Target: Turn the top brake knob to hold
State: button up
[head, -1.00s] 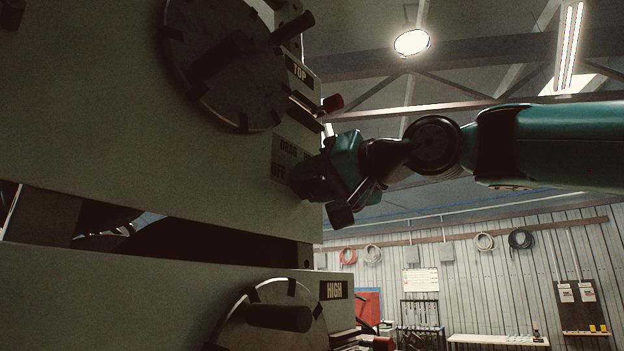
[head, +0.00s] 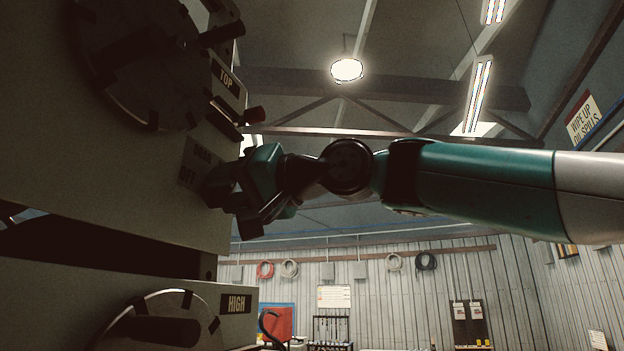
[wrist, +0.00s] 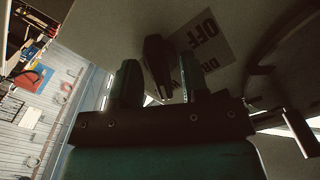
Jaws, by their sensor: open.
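The top brake knob (wrist: 156,62) shows in the wrist view as a dark, narrow handle on the grey panel, between the two fingers of my gripper (wrist: 158,80). The jaws are open, with a finger on each side; I cannot tell whether either finger touches it. A label plate (wrist: 205,40) beside it reads OFF and part of DRAG. In the head view my gripper (head: 222,190) is at the panel's right edge, just below the TOP sign (head: 227,80), and hides the knob. The label (head: 199,160) reads DRAG and OFF there; no HOLD mark is readable.
A large dark round wheel (head: 140,65) with pegs is above left of my gripper. A lower wheel (head: 160,325) stands beside the HIGH sign (head: 236,303). The space right of the panel is open.

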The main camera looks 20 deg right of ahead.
jog(key=b+v, duration=0.4)
jog(key=v, duration=1.2)
jog(key=shift+s+d, duration=0.2)
jog(key=shift+d, duration=0.05)
jog(key=w+a+f+m+g+h+b, duration=0.1)
jog(key=w+f+h+b, duration=0.15)
jog(key=f, duration=1.15)
jog(key=w+a+f+g+h+b, duration=0.1)
jog(key=w+f+g+h+b, duration=0.2)
jog(key=f, duration=1.1)
jog(key=s+f+n+g+h+b, duration=0.1)
jog(key=s+f, duration=0.4)
jog(key=f, duration=0.6)
jog(key=s+d+f+n+g+h+b, duration=0.1)
jog(key=s+f+g+h+b, duration=0.1)
jog(key=s+f, duration=0.4)
jog(key=s+f+n+g+h+b, duration=0.1)
jog(key=s+f+g, duration=0.3)
jog(key=f, duration=1.2)
jog(key=shift+s+d+f+n+b, duration=0.2)
jog(key=shift+s+d+n+b, duration=0.15)
jog(key=shift+s+b, duration=0.7)
jog(key=shift+s+h, duration=0.1)
jog(key=shift+h, duration=0.15)
